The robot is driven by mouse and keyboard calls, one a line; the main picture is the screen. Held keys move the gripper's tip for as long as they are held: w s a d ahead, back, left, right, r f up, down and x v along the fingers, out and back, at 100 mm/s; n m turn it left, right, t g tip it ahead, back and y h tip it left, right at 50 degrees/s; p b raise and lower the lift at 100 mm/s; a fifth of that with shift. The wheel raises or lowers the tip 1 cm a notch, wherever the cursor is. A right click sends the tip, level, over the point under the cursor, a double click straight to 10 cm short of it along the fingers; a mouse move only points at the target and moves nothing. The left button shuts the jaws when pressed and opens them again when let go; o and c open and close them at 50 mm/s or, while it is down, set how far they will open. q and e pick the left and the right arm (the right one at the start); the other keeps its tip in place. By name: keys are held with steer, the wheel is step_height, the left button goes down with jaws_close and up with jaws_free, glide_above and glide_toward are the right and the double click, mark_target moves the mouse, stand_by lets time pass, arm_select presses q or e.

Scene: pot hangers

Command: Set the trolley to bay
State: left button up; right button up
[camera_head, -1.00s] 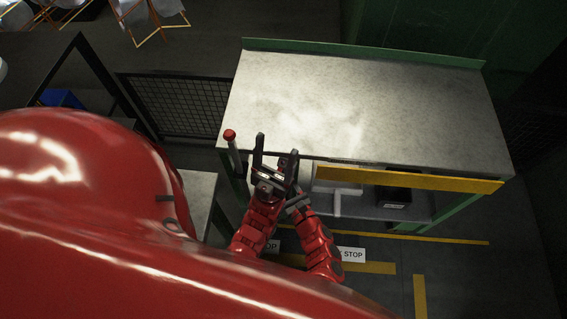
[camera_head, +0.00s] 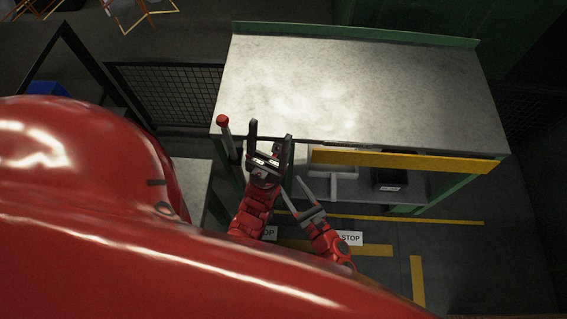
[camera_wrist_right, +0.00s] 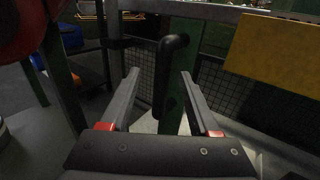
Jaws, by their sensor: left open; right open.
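I cannot tell for sure which thing is the trolley. A grey-topped bench (camera_head: 365,95) with a green frame and yellow front strip (camera_head: 410,161) fills the right middle of the head view. A red-knobbed lever (camera_head: 223,121) stands at its left front corner. My left gripper (camera_head: 269,131) is open and empty at the bench's front edge, right of the lever. My right gripper (camera_head: 317,182) is open, lower and further right, before the lower shelf. In the right wrist view, a dark bent handle (camera_wrist_right: 171,65) stands beyond and between the open fingers; contact is not visible.
A black box (camera_head: 390,180) sits on the lower shelf. Yellow floor lines (camera_head: 418,280) and a white STOP label (camera_head: 348,238) mark the floor in front. A mesh fence (camera_head: 170,95) stands left of the bench. A smaller grey surface (camera_head: 190,185) lies near the lever.

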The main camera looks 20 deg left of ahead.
steer(key=b+v, duration=0.1)
steer(key=v, duration=0.6)
steer(key=shift+s+d, duration=0.25)
